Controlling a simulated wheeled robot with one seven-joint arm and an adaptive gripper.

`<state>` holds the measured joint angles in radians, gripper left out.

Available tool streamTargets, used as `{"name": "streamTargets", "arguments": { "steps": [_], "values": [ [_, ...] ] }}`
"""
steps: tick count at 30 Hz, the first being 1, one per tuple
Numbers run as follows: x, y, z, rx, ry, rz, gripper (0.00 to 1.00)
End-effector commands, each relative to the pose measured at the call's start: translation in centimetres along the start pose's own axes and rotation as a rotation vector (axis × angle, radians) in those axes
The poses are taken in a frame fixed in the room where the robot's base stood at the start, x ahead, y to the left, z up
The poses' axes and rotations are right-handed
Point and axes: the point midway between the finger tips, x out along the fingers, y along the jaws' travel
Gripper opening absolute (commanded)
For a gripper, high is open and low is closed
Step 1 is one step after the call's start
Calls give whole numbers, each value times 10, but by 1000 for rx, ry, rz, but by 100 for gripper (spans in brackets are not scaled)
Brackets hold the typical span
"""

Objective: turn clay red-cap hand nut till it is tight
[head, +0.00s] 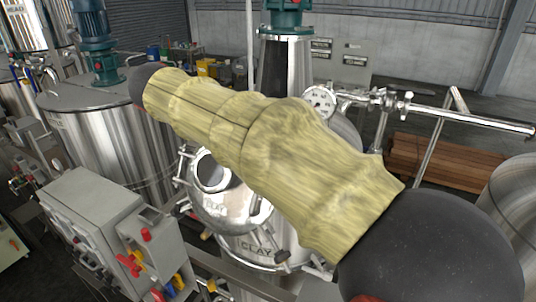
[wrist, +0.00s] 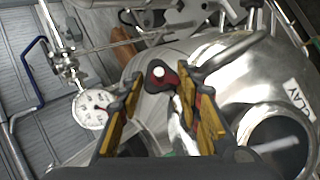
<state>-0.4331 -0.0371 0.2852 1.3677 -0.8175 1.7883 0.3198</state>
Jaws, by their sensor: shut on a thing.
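The clay tank (head: 262,242) is a shiny steel vessel marked CLAY, low in the middle of the head view. Its domed top (wrist: 235,62) and CLAY label (wrist: 297,95) show on the right of the wrist view. The red-cap hand nut (wrist: 159,74), dark red with a pale round spot, sits between the fingertips of my gripper (wrist: 163,84). The yellow-padded fingers are shut on it, one on each side. In the head view my arm's yellowish sleeve hides the gripper and this nut. How tight the nut is cannot be told.
A pressure gauge (head: 319,100) and a steel pipe (head: 468,117) stand beside my arm. A round sight opening (wrist: 280,143) is at the lower right in the wrist view. A grey control box (head: 92,207) stands at left, a larger tank (head: 112,135) behind it.

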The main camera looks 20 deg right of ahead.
Motion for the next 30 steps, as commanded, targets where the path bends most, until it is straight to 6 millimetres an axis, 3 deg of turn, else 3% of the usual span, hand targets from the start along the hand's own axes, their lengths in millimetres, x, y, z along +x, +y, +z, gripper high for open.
{"name": "streamTargets", "arguments": {
  "steps": [21,22,30],
  "values": [
    [1,-1,0,62,-3,-42,9],
    [1,-1,0,62,-3,-42,36],
    [0,0,0,63,-2,-42,51]
  ]
}}
